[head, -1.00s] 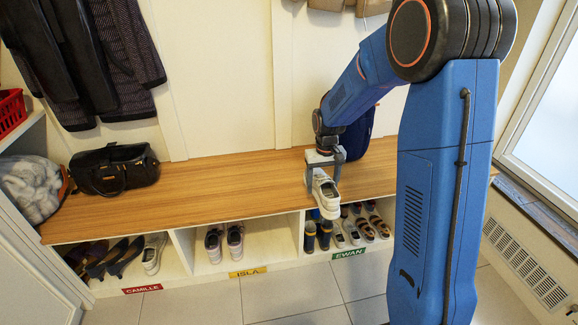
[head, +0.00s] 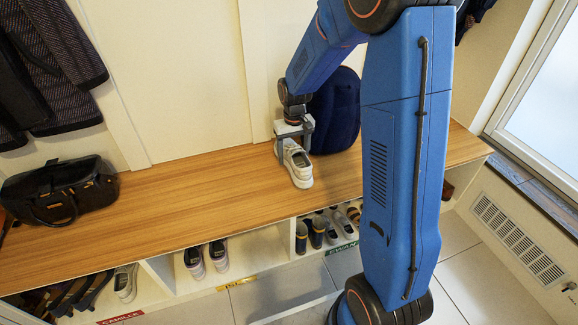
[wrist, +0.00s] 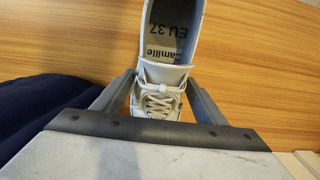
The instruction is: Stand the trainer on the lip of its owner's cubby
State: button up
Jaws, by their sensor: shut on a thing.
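I cannot tell if the sole touches the wood. In the wrist view the trainer (wrist: 165,73) sits between my fingers (wrist: 165,100), laces toward me, and its insole reads "Camille" and "EU 37". The red CAMILLE label (head: 120,318) is at the lower left, partly cut off by the frame. Above it, Camille's cubby holds dark shoes (head: 88,292) and a pale trainer (head: 125,283).
The yellow ISLA label (head: 237,283) marks the middle cubby, with a pair of shoes (head: 206,259). The green EWAN label (head: 341,247) marks the right cubby, with boots and shoes. A navy bag (head: 336,112) stands right behind my gripper. A black handbag (head: 60,190) sits left; bench between is clear.

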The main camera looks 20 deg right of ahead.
jog(key=shift+f, duration=2.8)
jog(key=shift+f, duration=0.1)
jog(key=o, duration=1.3)
jog(key=shift+c, duration=0.2)
